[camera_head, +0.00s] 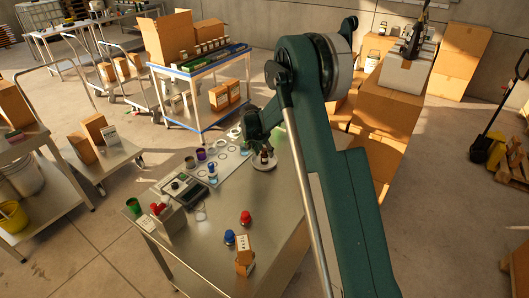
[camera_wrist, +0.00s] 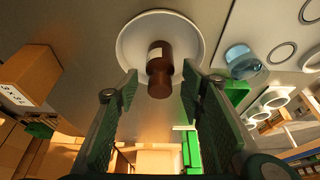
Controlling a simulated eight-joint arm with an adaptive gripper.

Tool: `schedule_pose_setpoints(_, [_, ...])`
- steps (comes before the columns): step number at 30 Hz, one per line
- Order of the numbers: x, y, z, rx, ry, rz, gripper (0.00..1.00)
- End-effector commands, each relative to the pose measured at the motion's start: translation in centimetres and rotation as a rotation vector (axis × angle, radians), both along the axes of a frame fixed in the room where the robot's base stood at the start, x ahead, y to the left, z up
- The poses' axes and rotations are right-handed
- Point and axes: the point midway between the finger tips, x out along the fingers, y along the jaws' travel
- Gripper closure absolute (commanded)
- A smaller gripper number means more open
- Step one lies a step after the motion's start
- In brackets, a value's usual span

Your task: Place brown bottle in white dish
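The brown bottle (camera_wrist: 160,62) has a pale label and is over the white dish (camera_wrist: 130,45) in the wrist view, its base inside the dish's rim and its cap toward me. In the head view the bottle (camera_head: 265,156) appears upright on the round dish (camera_head: 264,166) near the table's far edge. My gripper (camera_wrist: 160,78) is open, with its green-padded fingers on either side of the bottle's cap end and a visible gap on both sides. In the head view my gripper (camera_head: 257,138) is just above the bottle and partly hides it.
The metal table (camera_head: 225,220) also holds a blue-capped bottle (camera_head: 212,172), a scale (camera_head: 184,188), a red-topped item (camera_head: 246,217), a blue-topped item (camera_head: 230,237) and a small box (camera_head: 244,252). Bare tabletop lies in front of the dish.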

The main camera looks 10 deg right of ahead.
Motion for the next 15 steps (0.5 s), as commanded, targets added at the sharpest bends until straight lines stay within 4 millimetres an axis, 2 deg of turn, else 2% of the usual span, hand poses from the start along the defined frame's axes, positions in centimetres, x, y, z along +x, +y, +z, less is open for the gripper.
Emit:
schedule_pose_setpoints(8, [-0.2,0.2,0.8,0.000,0.000,0.000,0.61])
schedule_pose_setpoints(15, [-0.8,0.8,3.0,0.000,0.000,0.000,0.61])
